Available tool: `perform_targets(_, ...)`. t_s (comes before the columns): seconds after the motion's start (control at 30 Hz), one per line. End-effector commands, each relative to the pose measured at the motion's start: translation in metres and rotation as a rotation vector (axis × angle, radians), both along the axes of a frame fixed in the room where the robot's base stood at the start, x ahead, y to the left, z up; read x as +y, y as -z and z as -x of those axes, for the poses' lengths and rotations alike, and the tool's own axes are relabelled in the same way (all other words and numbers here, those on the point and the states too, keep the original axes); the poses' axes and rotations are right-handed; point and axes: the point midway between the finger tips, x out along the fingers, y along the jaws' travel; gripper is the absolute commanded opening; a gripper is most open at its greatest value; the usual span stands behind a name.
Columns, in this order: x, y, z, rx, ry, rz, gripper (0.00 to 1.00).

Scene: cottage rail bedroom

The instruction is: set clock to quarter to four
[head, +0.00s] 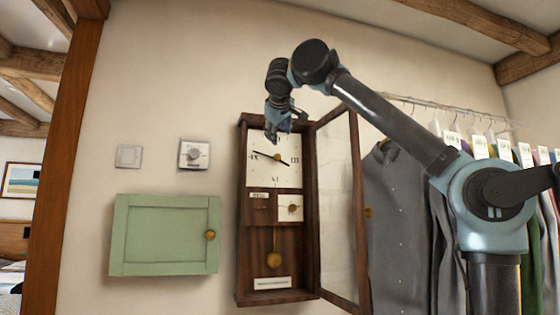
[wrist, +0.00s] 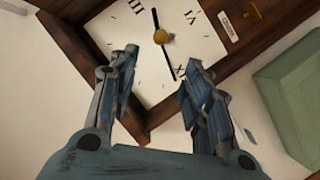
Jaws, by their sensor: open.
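The wall clock (head: 267,235) is a tall dark wooden case with its glass door (head: 338,200) swung open to the right. Its white dial (head: 268,178) shows in the wrist view too (wrist: 115,25). The long black hand (wrist: 169,62) points a little past IX. The short hand (wrist: 155,18) points between III and VI, nearer III. A gold hub (wrist: 161,36) sits at the dial's middle. My gripper (head: 277,138) is in front of the dial's upper part. In the wrist view its fingers (wrist: 158,62) are spread and empty, with the long hand between them; contact cannot be told.
A small square dial (head: 290,207) and a pendulum (head: 274,259) are below the clock face. A green cabinet (head: 160,235), a thermostat (head: 194,154) and a switch (head: 129,156) are on the wall left. Hanging clothes (head: 400,230) stand behind the open door.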

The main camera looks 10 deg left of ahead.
Motion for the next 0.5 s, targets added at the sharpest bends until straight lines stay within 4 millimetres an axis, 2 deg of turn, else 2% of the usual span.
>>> perform_targets(0.5, 0.020, 0.023, -0.076, 0.001, 0.004, 0.001, 0.45)
